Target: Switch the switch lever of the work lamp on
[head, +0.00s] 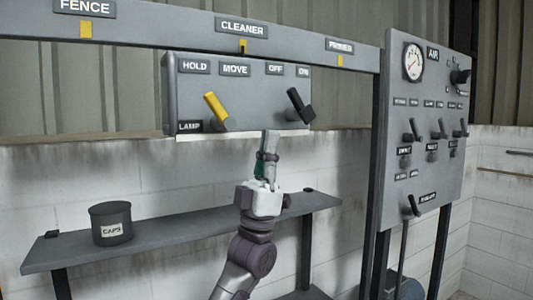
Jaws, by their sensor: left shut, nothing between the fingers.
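The work lamp's grey switch box (245,90) hangs under the top beam, with a LAMP label (189,126) at its lower left. A black switch lever (298,103) sits at its right under the OFF and ON labels (288,71); its handle leans up and left, toward OFF. A yellow lever (214,108) sits at its left under HOLD and MOVE and also leans up and left. My left gripper (269,138) is shut and empty, pointing up at the box's lower edge, left of and below the black lever. It looks apart from both levers.
A shelf (180,229) with a dark CAPS tin (111,223) runs below the box. To the right, a post and a grey AIR panel (430,150) with a gauge and several black levers stand close. FENCE, CLEANER and PRIMER labels with yellow tabs line the beam (150,32).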

